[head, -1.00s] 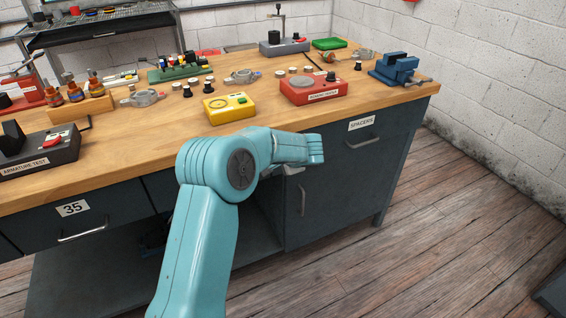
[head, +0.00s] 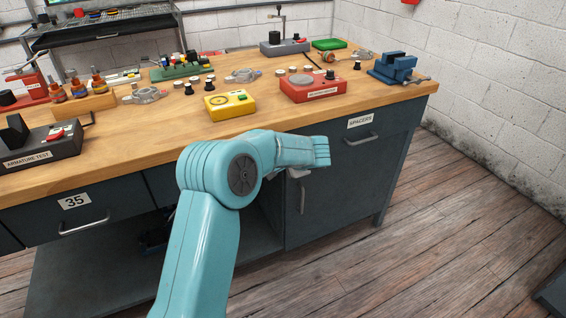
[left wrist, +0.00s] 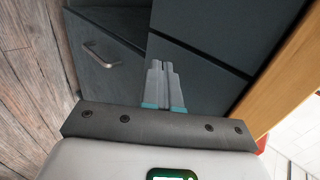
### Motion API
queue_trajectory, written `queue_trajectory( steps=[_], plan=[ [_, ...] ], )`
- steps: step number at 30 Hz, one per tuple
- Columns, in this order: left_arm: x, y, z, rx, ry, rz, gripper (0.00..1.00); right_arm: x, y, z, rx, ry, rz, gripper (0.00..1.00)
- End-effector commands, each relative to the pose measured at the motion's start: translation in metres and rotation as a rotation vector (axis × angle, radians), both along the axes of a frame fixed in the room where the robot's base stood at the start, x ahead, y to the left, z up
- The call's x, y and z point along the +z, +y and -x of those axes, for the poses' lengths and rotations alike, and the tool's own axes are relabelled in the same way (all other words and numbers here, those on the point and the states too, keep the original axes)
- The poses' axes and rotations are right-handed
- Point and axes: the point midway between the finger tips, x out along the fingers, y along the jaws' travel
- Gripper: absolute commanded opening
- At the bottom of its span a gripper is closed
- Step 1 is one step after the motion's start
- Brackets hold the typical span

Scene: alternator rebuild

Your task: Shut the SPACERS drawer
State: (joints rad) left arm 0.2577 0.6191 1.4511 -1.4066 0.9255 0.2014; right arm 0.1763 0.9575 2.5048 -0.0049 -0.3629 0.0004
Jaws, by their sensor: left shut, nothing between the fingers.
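The SPACERS drawer (head: 385,133) is at the right end of the dark blue bench, with a white label and a metal handle (head: 361,140). Its visible right part looks flush or nearly flush with the cabinet; a small gap is hard to judge, and its left part is behind my left arm. My left gripper (left wrist: 165,68) is shut and empty in the left wrist view, its tips pointing at the dark cabinet fronts. I cannot tell whether they touch. In the head view the arm mostly hides this gripper. My right gripper is not in view.
Below the drawer is a cupboard door with an upright handle (head: 302,198). The wooden worktop (head: 150,140) above carries a yellow box (head: 230,104), a red box (head: 312,88) and a blue vise (head: 393,67).

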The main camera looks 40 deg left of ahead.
Motion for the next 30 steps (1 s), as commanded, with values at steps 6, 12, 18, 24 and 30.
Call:
queue_trajectory(
  steps=[6, 12, 18, 24, 30],
  plan=[
    [0.021, -0.021, 0.005, -0.004, -0.002, 0.002, 0.00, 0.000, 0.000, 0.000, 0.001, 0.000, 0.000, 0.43],
    [0.047, -0.046, 0.013, -0.004, -0.001, 0.003, 0.00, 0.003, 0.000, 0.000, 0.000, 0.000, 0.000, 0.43],
    [0.064, -0.064, 0.020, -0.002, 0.000, 0.003, 0.00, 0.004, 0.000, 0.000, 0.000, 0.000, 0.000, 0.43],
    [0.067, -0.068, 0.022, -0.001, 0.002, 0.003, 0.00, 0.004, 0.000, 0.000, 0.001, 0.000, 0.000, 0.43],
    [0.050, -0.079, 0.023, -0.022, 0.023, 0.042, 0.00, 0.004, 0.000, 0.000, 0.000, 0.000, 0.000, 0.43]
  ],
)
